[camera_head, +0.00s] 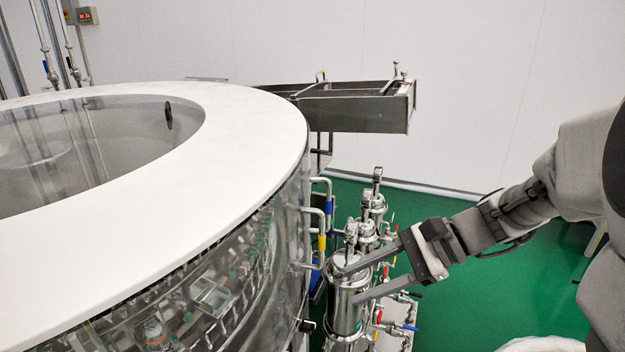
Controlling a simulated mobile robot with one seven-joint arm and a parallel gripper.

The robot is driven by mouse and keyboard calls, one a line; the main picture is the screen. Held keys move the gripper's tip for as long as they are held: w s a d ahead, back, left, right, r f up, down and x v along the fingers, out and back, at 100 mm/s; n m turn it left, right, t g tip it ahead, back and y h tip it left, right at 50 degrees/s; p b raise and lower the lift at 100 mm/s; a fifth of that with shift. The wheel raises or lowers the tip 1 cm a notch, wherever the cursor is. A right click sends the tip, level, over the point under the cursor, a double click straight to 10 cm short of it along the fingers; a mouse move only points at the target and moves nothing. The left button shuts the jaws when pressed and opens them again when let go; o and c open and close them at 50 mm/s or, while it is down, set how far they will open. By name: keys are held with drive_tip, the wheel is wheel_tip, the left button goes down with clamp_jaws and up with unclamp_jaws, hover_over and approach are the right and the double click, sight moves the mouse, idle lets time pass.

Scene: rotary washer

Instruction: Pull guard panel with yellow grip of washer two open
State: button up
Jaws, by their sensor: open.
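The washer is a large round machine with a white ring top (250,120) and clear curved side panels. A bent metal handle with a yellow grip (321,243) sticks out from the right edge of a clear guard panel (292,225). The panel looks flush with the washer's side. My gripper (347,286) reaches in from the right with its two fingers apart and nothing between them. Its fingertips point left, a little right of and below the yellow grip, apart from it in the picture. Depth between them is hard to judge.
A similar handle with a blue grip (329,206) sits just above the yellow one. Steel filter housings (347,312) with valves and pipes stand behind my gripper. A metal chute (360,108) juts out at the back. Green floor (480,305) is open at the right.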

drive_tip(key=w+d+f+m+t+y+b, duration=0.25)
drive_tip(key=w+d+m+y, duration=0.2)
drive_tip(key=w, duration=0.25)
drive_tip(key=m+t, duration=0.4)
drive_tip(key=m, duration=0.1)
approach(322, 235)
drive_tip(key=shift+y, duration=0.35)
drive_tip(key=x, duration=0.3)
drive_tip(key=b+x, duration=0.1)
drive_tip(key=x, duration=0.2)
drive_tip(key=b+x, duration=0.1)
drive_tip(key=x, duration=0.3)
drive_tip(key=shift+w+r, duration=0.15)
drive_tip(key=shift+w, duration=0.25)
clamp_jaws()
drive_tip(key=shift+t, duration=0.25)
